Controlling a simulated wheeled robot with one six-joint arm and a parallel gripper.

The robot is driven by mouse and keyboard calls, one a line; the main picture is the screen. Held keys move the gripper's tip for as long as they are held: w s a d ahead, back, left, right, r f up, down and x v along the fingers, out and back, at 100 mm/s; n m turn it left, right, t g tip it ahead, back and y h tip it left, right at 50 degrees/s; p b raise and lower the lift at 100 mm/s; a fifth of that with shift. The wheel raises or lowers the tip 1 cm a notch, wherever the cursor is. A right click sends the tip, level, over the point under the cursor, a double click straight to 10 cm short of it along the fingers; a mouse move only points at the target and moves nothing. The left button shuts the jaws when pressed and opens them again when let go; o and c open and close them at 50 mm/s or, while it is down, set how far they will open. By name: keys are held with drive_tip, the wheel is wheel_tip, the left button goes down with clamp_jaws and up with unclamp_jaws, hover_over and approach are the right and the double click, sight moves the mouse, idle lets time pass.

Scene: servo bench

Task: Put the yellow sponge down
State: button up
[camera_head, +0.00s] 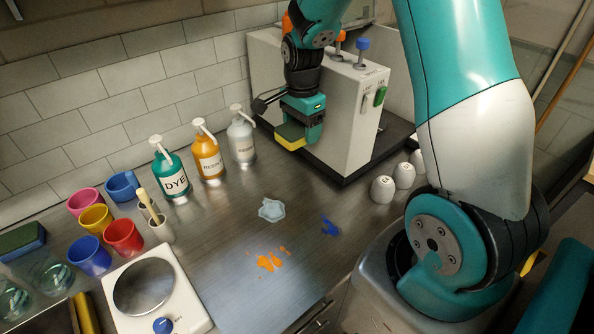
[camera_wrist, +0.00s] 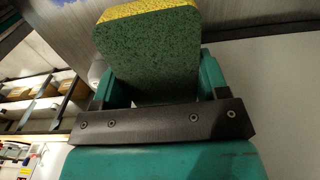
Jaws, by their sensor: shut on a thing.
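My gripper (camera_head: 307,128) is shut on the yellow sponge (camera_head: 291,143), which has a dark green scouring side. It holds the sponge in the air in front of the white machine, to the right of the pump bottles. In the wrist view the sponge (camera_wrist: 150,50) sits between the teal fingers, its green face toward the camera and its yellow edge at the top. The fingertips are partly hidden behind the sponge in the wrist view.
The steel bench (camera_head: 225,245) bears a clear puddle (camera_head: 271,209), an orange spill (camera_head: 268,261) and a blue spill (camera_head: 330,227).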

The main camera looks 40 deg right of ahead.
sight(301, 180)
wheel_tip(301, 180, down, 15)
drive_tip(key=shift+r+p, duration=0.2)
drive_tip(key=shift+p, duration=1.05)
drive_tip(key=shift+f, duration=0.15)
drive_tip(key=o, duration=1)
drive_tip(key=shift+c, duration=0.2)
